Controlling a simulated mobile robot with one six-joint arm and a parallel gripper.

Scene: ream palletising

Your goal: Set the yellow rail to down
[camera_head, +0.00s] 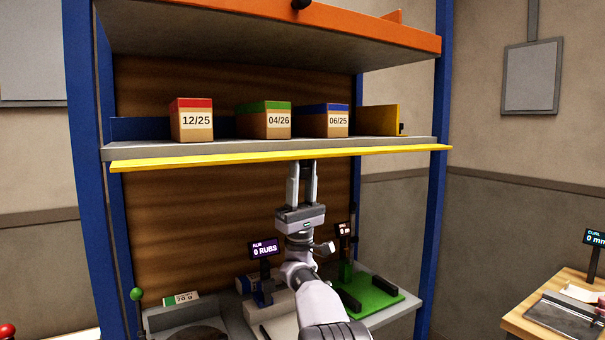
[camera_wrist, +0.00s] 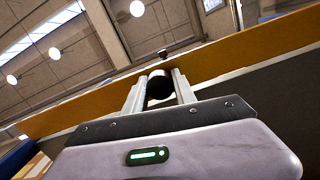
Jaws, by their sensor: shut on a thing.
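The yellow rail (camera_head: 220,160) runs along the front edge of the grey middle shelf (camera_head: 350,144), a thin strip just below the shelf's edge. My gripper (camera_head: 302,164) reaches up from below, with its fingertips at the rail's underside near the middle. In the wrist view, my gripper (camera_wrist: 160,76) is shut on a black round knob (camera_wrist: 160,86) in front of the yellow rail (camera_wrist: 235,55).
Boxes marked 12/25 (camera_head: 191,121), 04/26 (camera_head: 264,121) and 06/25 (camera_head: 324,122) stand on the shelf beside a yellow divider (camera_head: 379,120). An orange-edged shelf (camera_head: 370,25) is above. A bench with a green tray (camera_head: 375,298) is below. Blue posts (camera_head: 437,190) flank the rack.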

